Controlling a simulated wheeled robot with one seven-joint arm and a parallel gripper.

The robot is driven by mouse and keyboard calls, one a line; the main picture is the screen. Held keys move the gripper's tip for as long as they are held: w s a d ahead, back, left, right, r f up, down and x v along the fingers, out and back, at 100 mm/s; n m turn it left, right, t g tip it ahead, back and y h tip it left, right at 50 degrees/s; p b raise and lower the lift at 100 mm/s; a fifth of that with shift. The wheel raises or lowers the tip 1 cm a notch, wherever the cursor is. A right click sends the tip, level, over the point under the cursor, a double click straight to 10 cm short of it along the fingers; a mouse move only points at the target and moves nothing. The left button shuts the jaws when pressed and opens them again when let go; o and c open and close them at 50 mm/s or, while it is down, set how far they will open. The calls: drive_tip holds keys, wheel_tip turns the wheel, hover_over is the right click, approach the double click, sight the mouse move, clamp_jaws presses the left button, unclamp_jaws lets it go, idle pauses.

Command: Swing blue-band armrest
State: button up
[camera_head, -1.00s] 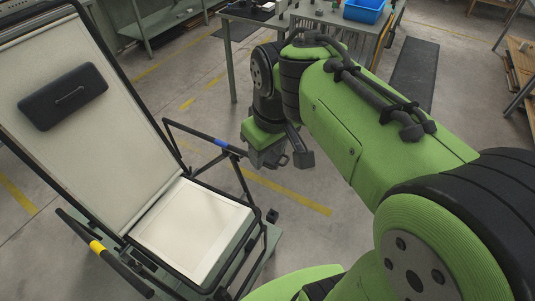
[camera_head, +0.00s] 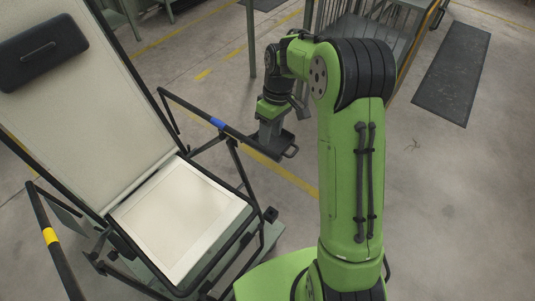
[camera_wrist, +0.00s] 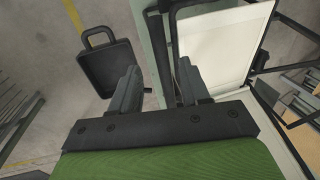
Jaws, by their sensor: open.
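The lounger's blue-band armrest is a black bar (camera_head: 180,101) with a blue band (camera_head: 217,123), raised beside the cream seat (camera_head: 180,215). My gripper (camera_head: 272,143) is at the bar's front end, fingers pointing down. In the wrist view my gripper (camera_wrist: 158,65) is open, its two dark fingers apart. I cannot tell whether either finger touches the bar. A dark flat panel with a loop handle (camera_wrist: 103,65) shows left of the fingers, and the seat (camera_wrist: 215,50) lies to the right. The blue band does not show in the wrist view.
A yellow-band armrest (camera_head: 51,240) is on the lounger's other side. The tall backrest (camera_head: 85,125) carries a dark headrest pad (camera_head: 42,50). A barred metal frame (camera_head: 360,22) stands behind my arm. Floor right of my arm is clear around a dark mat (camera_head: 452,75).

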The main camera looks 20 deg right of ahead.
sight(267, 149)
drive_tip(key=f, duration=0.2)
drive_tip(key=a+f+b, duration=0.1)
drive_tip(key=f, duration=0.2)
drive_tip(key=s+f+b, duration=0.1)
drive_tip(key=f, duration=0.1)
drive_tip(key=shift+a+f, duration=0.15)
drive_tip(key=shift+f, duration=0.25)
clamp_jaws()
